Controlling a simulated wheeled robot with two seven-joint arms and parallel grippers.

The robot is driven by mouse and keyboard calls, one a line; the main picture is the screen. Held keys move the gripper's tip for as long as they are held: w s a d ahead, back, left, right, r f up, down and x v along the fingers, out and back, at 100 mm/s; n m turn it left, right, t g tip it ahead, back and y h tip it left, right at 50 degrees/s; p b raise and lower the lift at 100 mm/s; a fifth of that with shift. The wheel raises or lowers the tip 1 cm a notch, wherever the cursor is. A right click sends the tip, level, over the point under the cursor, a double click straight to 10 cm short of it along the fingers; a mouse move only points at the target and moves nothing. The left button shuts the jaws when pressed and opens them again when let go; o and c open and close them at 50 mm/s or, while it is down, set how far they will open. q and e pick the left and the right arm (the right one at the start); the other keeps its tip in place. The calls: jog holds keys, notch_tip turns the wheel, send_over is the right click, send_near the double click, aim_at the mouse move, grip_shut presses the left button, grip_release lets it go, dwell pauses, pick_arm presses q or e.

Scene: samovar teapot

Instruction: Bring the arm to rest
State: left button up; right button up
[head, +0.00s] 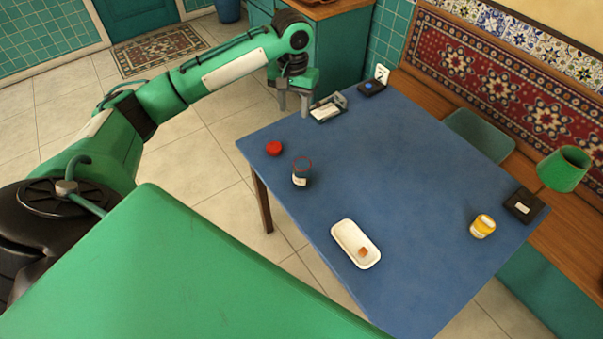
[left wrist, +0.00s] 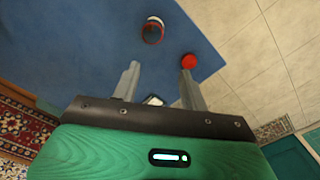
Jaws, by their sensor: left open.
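My left arm reaches in from the left in the head view. Its left gripper (head: 293,101) points down near the far left edge of the blue table (head: 400,150). In the left wrist view the two fingers of the gripper (left wrist: 158,82) stand apart with nothing held between them. A small pale thing shows low between them, too small to tell. Beyond the fingertips lie a red round lid (left wrist: 189,61) and a dark jar (left wrist: 153,31). My right gripper is in neither view.
In the head view the red lid (head: 274,148) and open jar (head: 301,172) stand on the table's left side. A white tray (head: 345,235) holds a small orange-brown piece (head: 362,252). A yellow jar (head: 482,226), black box (head: 522,206) and napkin holder (head: 328,107) sit near edges. The table's middle is clear.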

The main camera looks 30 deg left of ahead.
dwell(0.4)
pick_arm(q)
jog(key=s+d+f+m+t+h, duration=0.2)
jog(key=s+d+f+m, duration=0.3)
jog(key=s+d+f, duration=0.95)
jog(key=s+a+f+t+y, duration=0.1)
jog(key=s+f+t+y, duration=0.1)
jog(key=s, duration=1.4)
notch_tip(320, 180, down, 30)
jog(key=g, duration=0.2)
jog(key=s+a+f, duration=0.2)
jog(key=s+f, duration=0.7)
jog(key=f, duration=0.1)
jog(key=s+a+f+g, duration=0.1)
jog(key=s+f, duration=0.9)
jog(key=f, duration=0.1)
jog(key=shift+s+a, duration=0.25)
jog(key=shift+a, duration=0.1)
